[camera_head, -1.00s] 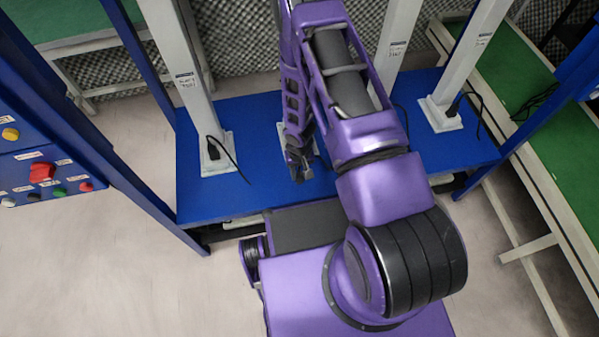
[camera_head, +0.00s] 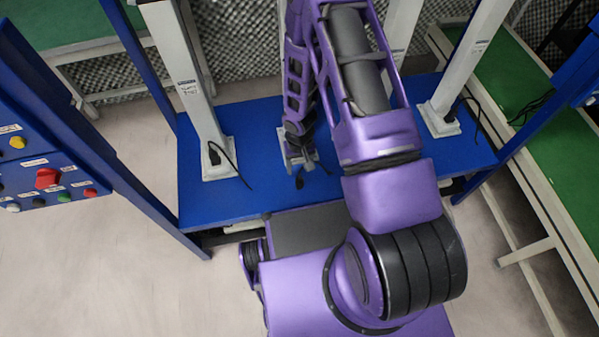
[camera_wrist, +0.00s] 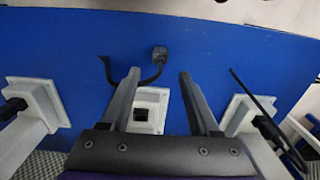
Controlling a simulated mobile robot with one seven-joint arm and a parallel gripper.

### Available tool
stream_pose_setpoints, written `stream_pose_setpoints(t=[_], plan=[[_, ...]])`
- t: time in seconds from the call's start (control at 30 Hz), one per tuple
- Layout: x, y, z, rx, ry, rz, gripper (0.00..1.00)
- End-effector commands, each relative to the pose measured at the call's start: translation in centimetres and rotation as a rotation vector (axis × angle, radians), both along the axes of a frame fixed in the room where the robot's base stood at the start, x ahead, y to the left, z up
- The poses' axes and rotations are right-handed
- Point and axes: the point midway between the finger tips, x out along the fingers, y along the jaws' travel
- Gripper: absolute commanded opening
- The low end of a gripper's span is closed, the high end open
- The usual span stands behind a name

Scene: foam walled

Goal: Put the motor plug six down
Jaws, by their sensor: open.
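The motor plug (camera_wrist: 159,54) is a small dark block lying on the blue platform (camera_wrist: 210,45) in the wrist view. Its black cable (camera_wrist: 152,78) curves toward the left finger. My gripper (camera_wrist: 159,73) is open, its two fingers apart. The plug is just beyond the fingertips, between their lines, and appears clear of both. Behind it, between the fingers, is a white base with a dark square socket (camera_wrist: 141,114). In the head view the plug (camera_head: 300,181) shows as a dark spot in front of my gripper (camera_head: 298,160); the arm partly hides the area.
White posts with black plugs and cables stand on the platform at left (camera_head: 205,140) and right (camera_head: 440,115). A blue control panel (camera_head: 45,180) is at far left, a green-topped bench (camera_head: 560,150) at right. The platform around the plug is mostly clear.

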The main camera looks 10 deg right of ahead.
Motion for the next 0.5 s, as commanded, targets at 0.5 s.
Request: stream_pose_setpoints(t=[0.5], plan=[[-0.1,0.0,4.6,0.000,0.001,-0.001,0.62]])
